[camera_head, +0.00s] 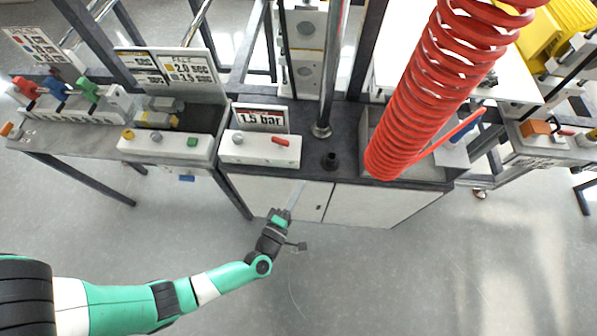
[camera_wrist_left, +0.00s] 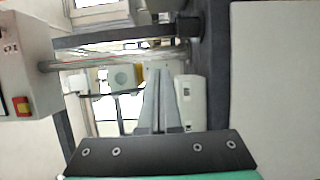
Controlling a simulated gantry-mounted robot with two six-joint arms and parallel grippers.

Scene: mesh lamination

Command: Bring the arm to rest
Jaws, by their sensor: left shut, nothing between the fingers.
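My left arm, green and white, comes in from the lower left in the head view. Its gripper (camera_head: 291,199) is in front of the white cabinet below the bench, near the gap between its two doors. In the left wrist view the two grey fingers (camera_wrist_left: 160,105) are together with nothing between them. My right gripper is not in view.
The bench (camera_head: 345,158) carries a white control box (camera_head: 259,149) with a red switch, a "1.5 bar" sign (camera_head: 260,119) and a black fitting (camera_head: 330,160). A large red coiled hose (camera_head: 425,95) hangs at the right. The floor in front is clear.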

